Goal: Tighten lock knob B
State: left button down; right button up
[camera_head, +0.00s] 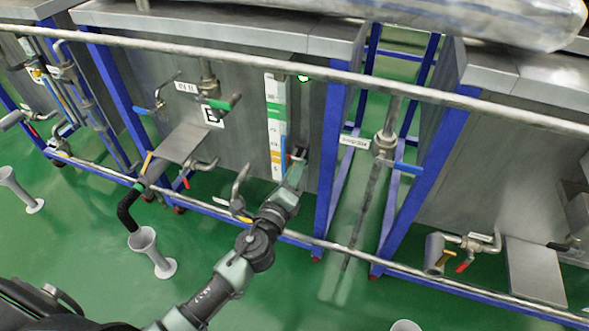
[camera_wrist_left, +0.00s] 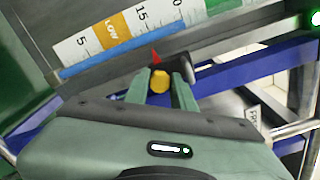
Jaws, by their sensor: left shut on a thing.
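My left gripper (camera_head: 297,164) reaches up to the front of the grey tank, at the foot of a level gauge strip. In the left wrist view, its green fingers (camera_wrist_left: 161,84) are shut on a small round yellow knob (camera_wrist_left: 161,81). A red pointer (camera_wrist_left: 155,56) shows just beyond the knob, and a black part (camera_wrist_left: 184,68) sits beside the right finger. In the head view the gripper hides the yellow knob. I cannot read a letter B on it. My right gripper is not in view.
The gauge strip (camera_head: 276,125) has a scale, with an orange LOW band (camera_wrist_left: 117,26). A long steel pipe (camera_head: 240,60) crosses in front of the tanks. Blue frame posts (camera_head: 335,140) stand to the right. Grey funnels (camera_head: 145,240) rise from the green floor.

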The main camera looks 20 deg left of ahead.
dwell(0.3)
pick_arm(q)
jog(key=c, duration=1.2)
grip_release()
jog(key=shift+r, duration=0.1)
